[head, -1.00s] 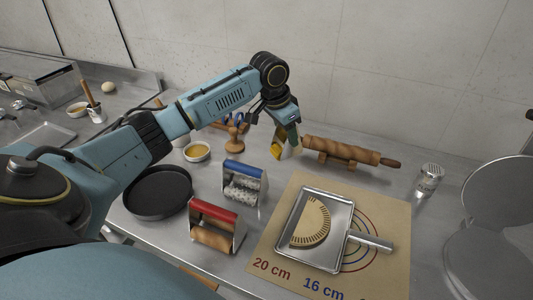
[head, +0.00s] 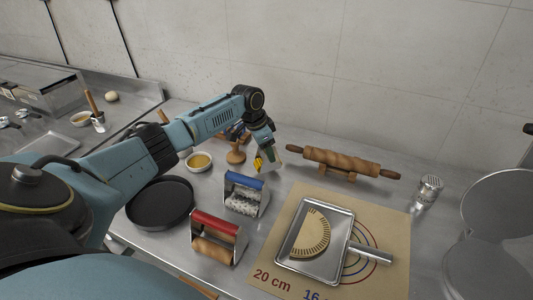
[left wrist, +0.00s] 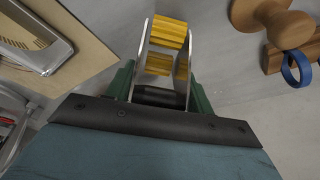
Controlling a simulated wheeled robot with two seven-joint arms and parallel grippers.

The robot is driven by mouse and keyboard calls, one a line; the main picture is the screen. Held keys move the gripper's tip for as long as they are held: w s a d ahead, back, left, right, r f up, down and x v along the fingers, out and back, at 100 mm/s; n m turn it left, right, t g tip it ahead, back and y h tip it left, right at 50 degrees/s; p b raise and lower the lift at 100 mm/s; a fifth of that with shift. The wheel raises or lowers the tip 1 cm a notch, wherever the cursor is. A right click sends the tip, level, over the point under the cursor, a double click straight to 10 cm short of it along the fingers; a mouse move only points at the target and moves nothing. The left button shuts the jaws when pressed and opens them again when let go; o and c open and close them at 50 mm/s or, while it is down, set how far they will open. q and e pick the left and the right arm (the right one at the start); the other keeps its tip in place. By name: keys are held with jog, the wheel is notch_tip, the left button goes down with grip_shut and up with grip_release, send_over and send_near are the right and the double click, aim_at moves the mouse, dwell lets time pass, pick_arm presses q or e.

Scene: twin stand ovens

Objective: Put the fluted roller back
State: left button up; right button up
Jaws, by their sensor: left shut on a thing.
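My left gripper (head: 263,152) is shut on the fluted roller (left wrist: 168,32), a yellow ridged roller between metal side plates. In the left wrist view the roller points away from the gripper, over grey metal counter. In the head view the roller (head: 259,163) is small and held near the counter, just right of a turned wooden piece (head: 236,153). I cannot tell whether it touches the counter. A red-handled roller (head: 216,239) and a blue-handled roller (head: 245,194) stand in front of it. My right gripper is not in view.
A wooden rolling pin (head: 345,161) lies on a cradle behind. A steel tray with a half-round pastry (head: 310,234) sits on a brown mat (head: 273,256). A black pan (head: 160,203), a small bowl (head: 199,162) and a shaker (head: 428,190) stand around.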

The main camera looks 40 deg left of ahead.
aim_at(266, 156)
pick_arm(q)
jog(key=shift+f, duration=0.85)
jog(key=shift+f, duration=0.1)
jog(key=shift+s+d+f, duration=0.1)
jog(key=shift+s+f, duration=0.05)
jog(key=shift+f, duration=0.45)
jog(key=o, duration=0.7)
jog(key=shift+f, duration=0.1)
jog(key=o, duration=0.3)
jog(key=shift+r, duration=0.25)
